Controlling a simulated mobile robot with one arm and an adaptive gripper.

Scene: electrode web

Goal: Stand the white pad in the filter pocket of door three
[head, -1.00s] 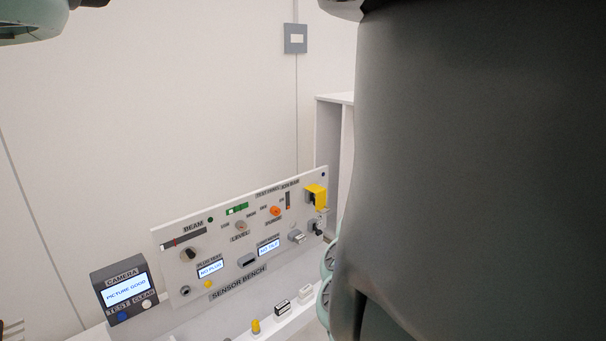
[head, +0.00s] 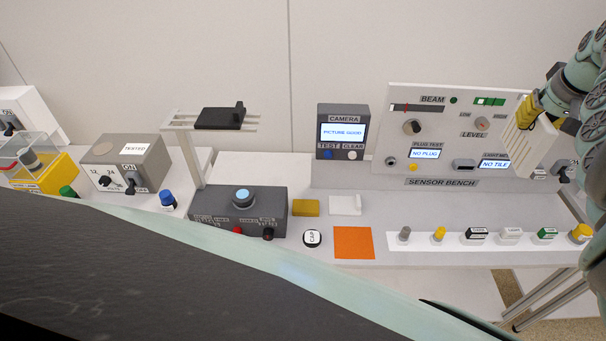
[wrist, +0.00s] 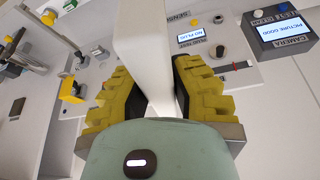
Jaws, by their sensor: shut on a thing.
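My gripper (wrist: 148,88) shows in the wrist view with its yellow ridged fingers on both sides of a white slab, shut on it. This is the white pad (wrist: 143,40), which stretches away from the fingers toward the top of that view. In the head view my gripper (head: 532,112) is at the right edge, and the pad (head: 520,142) hangs below it in front of the right part of the sensor bench panel. The pad seems held in the air, clear of the bench. Door three and its filter pocket are not in view.
The sensor bench panel (head: 448,112) stands behind the pad. Several small parts lie in a row on a white strip (head: 460,246). Left of them are an orange square (head: 353,243), a camera box (head: 342,130) and a grey button box (head: 238,212). My own arm covers the lower left.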

